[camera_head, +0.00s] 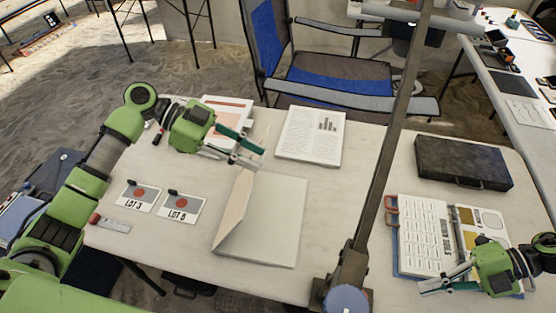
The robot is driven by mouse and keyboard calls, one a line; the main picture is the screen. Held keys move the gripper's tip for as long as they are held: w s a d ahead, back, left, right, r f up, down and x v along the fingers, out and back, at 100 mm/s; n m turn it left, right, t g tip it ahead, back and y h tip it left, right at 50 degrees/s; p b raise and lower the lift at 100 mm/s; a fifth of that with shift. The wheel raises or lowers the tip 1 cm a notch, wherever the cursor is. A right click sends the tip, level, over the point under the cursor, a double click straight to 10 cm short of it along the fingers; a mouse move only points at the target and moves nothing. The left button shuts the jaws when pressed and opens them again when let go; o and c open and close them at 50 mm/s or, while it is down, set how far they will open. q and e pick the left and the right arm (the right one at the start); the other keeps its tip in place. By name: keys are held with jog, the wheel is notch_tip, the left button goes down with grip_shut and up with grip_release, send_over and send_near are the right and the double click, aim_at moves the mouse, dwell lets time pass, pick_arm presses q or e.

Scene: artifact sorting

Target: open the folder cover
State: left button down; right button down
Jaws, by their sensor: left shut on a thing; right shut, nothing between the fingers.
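A pale folder (275,232) lies on the table in the middle of the view. Its cover (234,212) is partly raised and stands tilted along the left side, so the inside shows. My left gripper (247,158) is at the upper end of the cover and is shut on it; the exact contact is small and hard to make out. My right gripper (432,284) is shut and empty over the lower edge of an open blue-edged binder (398,255), well to the right of the folder.
Two cards, LOT 3 (140,197) and LOT 5 (182,208), lie left of the folder. A printed page (308,138) lies behind it. A dark case (463,163) is at the right. A metal post (385,170) rises between folder and binder. A blue chair (325,85) stands behind.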

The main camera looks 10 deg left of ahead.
jog(key=w+a+r+n, duration=0.1)
jog(key=a+n, duration=0.1)
jog(key=a, duration=0.1)
jog(key=w+a+r+n, duration=0.1)
jog(key=w+a+n, duration=0.1)
jog(key=a, duration=0.1)
jog(key=w+a+r+n+y, duration=0.1)
jog(key=w+a+n, duration=0.1)
jog(key=a, duration=0.1)
jog(key=shift+w+n, duration=0.25)
jog(key=shift+n, duration=0.15)
jog(key=w+a+r+n+t+y, duration=0.1)
jog(key=w+a+r+n, duration=0.4)
jog(key=a+r+n, duration=0.25)
jog(key=w+a+r+n+t+y, duration=0.1)
jog(key=w+a+r+n+y, duration=0.1)
jog(key=w+a+r+n, duration=0.45)
pick_arm(q)
jog(key=shift+a, duration=0.1)
pick_arm(e)
jog(key=s+a+n, duration=0.1)
jog(key=a, duration=1.4)
jog(key=shift+a+n, duration=0.3)
jog(key=shift+n, duration=0.1)
jog(key=shift+s, duration=0.1)
